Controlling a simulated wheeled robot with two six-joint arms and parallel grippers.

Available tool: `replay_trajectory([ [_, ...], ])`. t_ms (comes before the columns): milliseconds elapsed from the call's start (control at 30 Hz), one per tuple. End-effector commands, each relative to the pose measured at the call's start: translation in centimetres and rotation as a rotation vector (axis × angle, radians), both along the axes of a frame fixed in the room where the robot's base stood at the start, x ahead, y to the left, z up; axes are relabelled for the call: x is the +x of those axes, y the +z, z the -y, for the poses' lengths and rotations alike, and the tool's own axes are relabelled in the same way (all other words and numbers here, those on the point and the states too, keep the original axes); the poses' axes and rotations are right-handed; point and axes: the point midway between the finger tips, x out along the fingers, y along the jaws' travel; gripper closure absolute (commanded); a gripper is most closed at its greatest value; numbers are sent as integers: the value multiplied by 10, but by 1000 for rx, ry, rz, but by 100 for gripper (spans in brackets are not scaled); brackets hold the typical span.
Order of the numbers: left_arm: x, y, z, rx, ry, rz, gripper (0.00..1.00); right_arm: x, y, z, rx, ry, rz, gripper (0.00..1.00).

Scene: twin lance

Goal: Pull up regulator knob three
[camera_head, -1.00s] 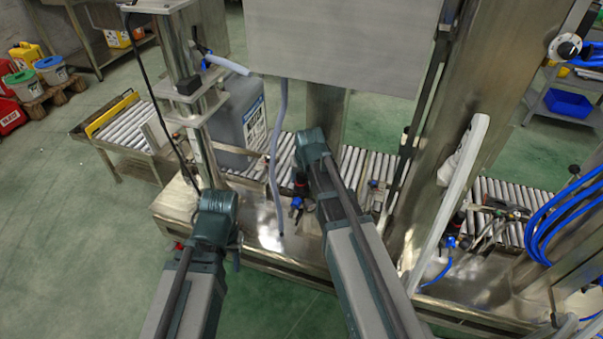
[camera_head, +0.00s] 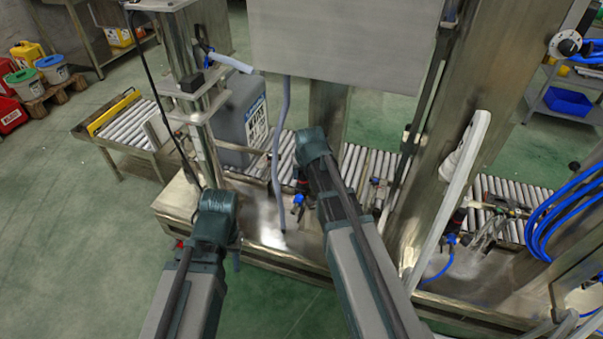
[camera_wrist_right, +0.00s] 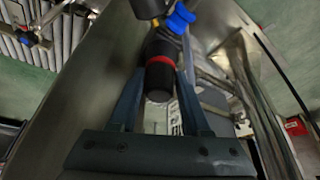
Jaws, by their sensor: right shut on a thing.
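A regulator with a black knob (camera_wrist_right: 159,82) and a red ring shows in the right wrist view, with a blue fitting (camera_wrist_right: 180,18) behind it. The fingers of my right gripper (camera_wrist_right: 160,74) are on both sides of the black knob and shut on it. In the head view, my right wrist hides most of this gripper. A regulator's blue fitting (camera_head: 298,200) shows just below that wrist. My left gripper (camera_head: 216,226) is at the front edge of the machine, away from the regulators; its fingers are hidden. I cannot read any regulator number.
A grey jug (camera_head: 240,120) stands on the roller conveyor behind. A hose (camera_head: 280,150) hangs between my arms. A steel column (camera_head: 455,130) and a pale bar (camera_head: 455,185) stand to the right. Blue hoses (camera_head: 555,225) hang at the far right.

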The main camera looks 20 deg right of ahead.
Motion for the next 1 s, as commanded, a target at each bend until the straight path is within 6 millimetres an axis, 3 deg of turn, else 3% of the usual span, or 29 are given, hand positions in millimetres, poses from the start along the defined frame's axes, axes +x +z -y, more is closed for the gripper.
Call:
replay_trajectory([
  [867,0,12,0,0,0,0,60,-6,11,-3,6,2,-7,100],
  [900,0,12,0,0,0,0,60,-6,11,-3,6,2,-7,49],
  [967,0,12,0,0,0,0,60,-5,12,-3,5,2,-6,39],
  [1000,0,12,0,0,0,0,60,-5,12,-2,5,2,-5,39],
])
